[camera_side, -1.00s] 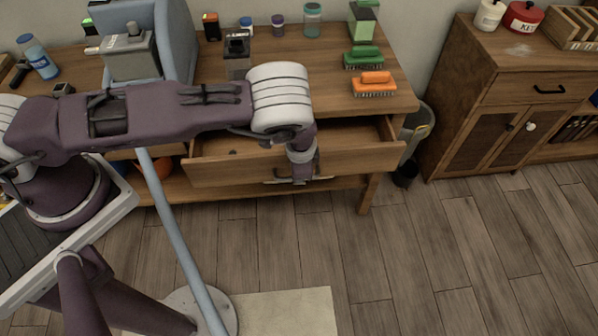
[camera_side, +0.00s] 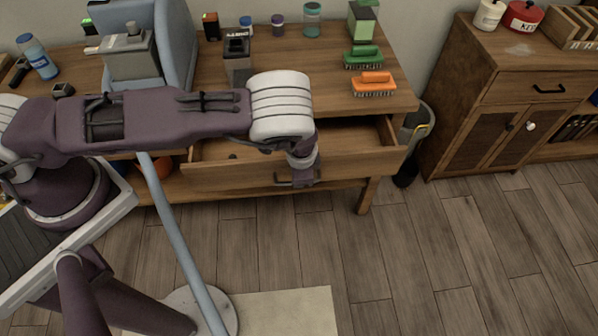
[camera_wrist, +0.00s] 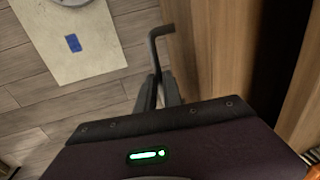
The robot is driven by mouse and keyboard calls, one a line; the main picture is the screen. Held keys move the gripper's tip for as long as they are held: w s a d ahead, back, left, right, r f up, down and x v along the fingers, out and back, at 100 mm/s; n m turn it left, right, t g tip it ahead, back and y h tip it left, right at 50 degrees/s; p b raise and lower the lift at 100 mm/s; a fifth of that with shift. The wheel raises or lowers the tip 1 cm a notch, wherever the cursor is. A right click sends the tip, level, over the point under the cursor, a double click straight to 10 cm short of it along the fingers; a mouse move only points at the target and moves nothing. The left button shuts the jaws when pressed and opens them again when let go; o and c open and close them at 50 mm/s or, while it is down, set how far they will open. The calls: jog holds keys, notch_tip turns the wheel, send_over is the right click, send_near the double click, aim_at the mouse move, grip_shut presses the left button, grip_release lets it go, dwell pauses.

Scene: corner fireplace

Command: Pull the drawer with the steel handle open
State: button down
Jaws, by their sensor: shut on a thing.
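The wooden drawer (camera_side: 355,164) under the bench top stands partly open, with its inside showing behind the front panel. Its steel bar handle (camera_side: 283,182) shows at the middle of the front, partly covered by my gripper (camera_side: 304,177). In the wrist view the handle (camera_wrist: 155,38) runs down between the two dark fingers of my gripper (camera_wrist: 158,92), which are shut on it. The drawer front (camera_wrist: 208,50) fills the right side of that view, with a dark gap behind it. My arm hides part of the drawer's left side and interior.
The bench top (camera_side: 330,97) holds an orange brush (camera_side: 374,88), a green brush (camera_side: 363,60) and several small jars. A cabinet (camera_side: 500,90) stands to the right, with a grey bin (camera_side: 417,128) between. The floor (camera_side: 440,250) in front of the drawer is clear.

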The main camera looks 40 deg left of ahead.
jog(key=s+d, duration=0.9)
jog(key=shift+s+d, duration=0.25)
jog(key=shift+s, duration=0.1)
jog(key=c, duration=1.5)
grip_release()
notch_tip(320, 180, up, 7)
jog(key=d, duration=0.1)
jog(key=shift+s, duration=0.45)
